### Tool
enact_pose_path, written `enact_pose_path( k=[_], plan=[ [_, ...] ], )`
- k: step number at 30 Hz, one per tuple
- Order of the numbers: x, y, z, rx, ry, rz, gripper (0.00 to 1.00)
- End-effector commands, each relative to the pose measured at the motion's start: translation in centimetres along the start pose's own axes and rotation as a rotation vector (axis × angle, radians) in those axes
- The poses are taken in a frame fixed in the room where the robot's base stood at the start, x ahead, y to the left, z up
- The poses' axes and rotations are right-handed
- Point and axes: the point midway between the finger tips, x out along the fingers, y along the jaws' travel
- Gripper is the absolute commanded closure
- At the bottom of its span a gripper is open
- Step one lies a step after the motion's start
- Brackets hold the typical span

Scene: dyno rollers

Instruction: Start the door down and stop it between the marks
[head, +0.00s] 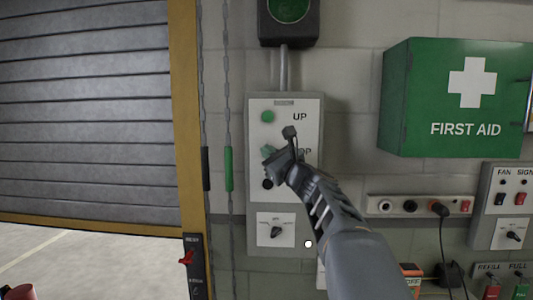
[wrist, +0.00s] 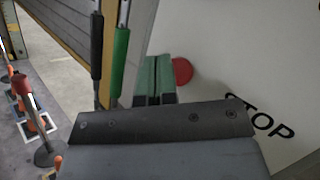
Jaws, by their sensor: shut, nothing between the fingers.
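The grey slatted door (head: 85,110) hangs part-way, with its bottom edge above the floor; it also shows in the wrist view (wrist: 68,30). I cannot make out the marks. The control panel (head: 255,205) has a green UP button (head: 268,117) and a black button (head: 268,185) lower down. My gripper (head: 268,153) covers the stop button in the head view. In the wrist view the red stop button (wrist: 182,71) shows just right of my shut, empty gripper (wrist: 154,68), beside the STOP label. I cannot tell whether the fingertips touch it.
A black and a green chain handle (head: 228,168) hang left of the panel. A rotary switch (head: 276,230) sits below the buttons. A first-aid box (head: 420,110) juts out at right, above a socket strip (head: 385,207).

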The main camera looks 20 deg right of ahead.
Motion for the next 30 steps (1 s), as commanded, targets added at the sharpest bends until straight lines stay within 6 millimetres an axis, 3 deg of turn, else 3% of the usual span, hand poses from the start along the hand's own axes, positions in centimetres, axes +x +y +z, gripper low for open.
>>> enact_pose_path(
  k=[30],
  plan=[
    [0.59, -0.48, -0.46, 0.000, 0.000, 0.000, 1.00]
  ],
)
